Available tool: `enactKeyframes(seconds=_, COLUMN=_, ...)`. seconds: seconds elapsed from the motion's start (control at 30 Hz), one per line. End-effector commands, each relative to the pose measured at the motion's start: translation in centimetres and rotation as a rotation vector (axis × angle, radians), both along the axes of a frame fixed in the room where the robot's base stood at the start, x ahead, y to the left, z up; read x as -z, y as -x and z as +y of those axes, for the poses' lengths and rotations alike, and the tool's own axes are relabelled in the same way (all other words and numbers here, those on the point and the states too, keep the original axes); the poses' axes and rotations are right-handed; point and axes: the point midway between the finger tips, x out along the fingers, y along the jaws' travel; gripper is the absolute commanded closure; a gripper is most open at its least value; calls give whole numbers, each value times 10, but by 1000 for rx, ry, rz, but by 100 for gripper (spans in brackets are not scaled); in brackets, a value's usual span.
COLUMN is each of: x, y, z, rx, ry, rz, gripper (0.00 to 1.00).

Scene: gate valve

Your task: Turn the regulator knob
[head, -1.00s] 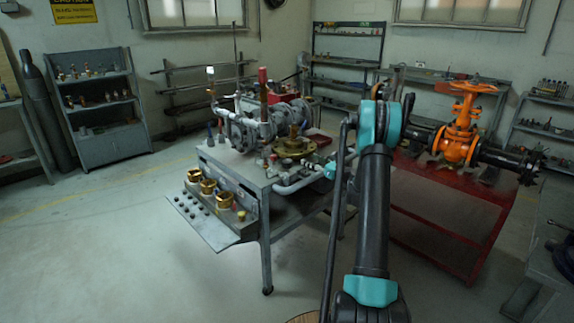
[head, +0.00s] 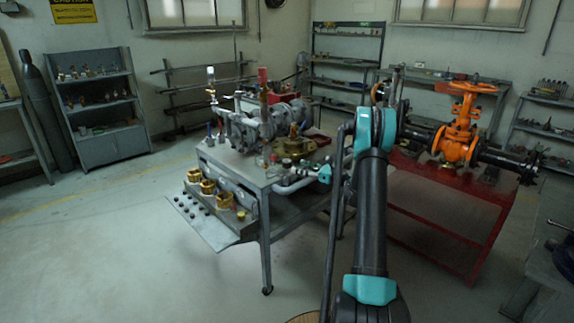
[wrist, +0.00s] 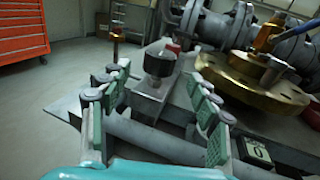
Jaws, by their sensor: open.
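In the wrist view a black round knob (wrist: 160,61) with a pale lower band sits on a grey block (wrist: 152,84), and I take it for the regulator knob. My gripper (wrist: 160,80) is open, with one finger on the left and one on the right of the knob in the picture. The knob appears a little beyond the fingertips, and no contact is visible. In the head view my gripper (head: 325,173) is small at the right edge of the grey worktable (head: 237,172). I cannot make out the knob there.
A brass flange (wrist: 252,82) lies right of the knob, with grey pipework (wrist: 205,25) behind. A grey pipe (wrist: 160,140) runs below the fingers. A red bench (head: 440,215) with an orange gate valve (head: 460,130) stands right. The floor at left is clear.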

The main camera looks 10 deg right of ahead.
Motion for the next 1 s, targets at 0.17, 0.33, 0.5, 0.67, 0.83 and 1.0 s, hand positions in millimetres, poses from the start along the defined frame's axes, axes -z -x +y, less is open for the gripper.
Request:
enactKeyframes(seconds=0.17, x=0, y=-21, z=29, rx=-2, ry=0, rz=0, gripper=38)
enactKeyframes(seconds=0.33, x=0, y=-36, z=48, rx=0, ry=0, rz=0, gripper=38)
enactKeyframes(seconds=0.5, x=0, y=-43, z=58, rx=0, ry=0, rz=0, gripper=38)
enactKeyframes(seconds=0.67, x=0, y=-45, z=60, rx=1, ry=0, rz=0, gripper=38)
enactKeyframes(seconds=0.83, x=0, y=-45, z=60, rx=1, ry=0, rz=0, gripper=38)
enactKeyframes(seconds=1.0, x=0, y=-45, z=60, rx=1, ry=0, rz=0, gripper=60)
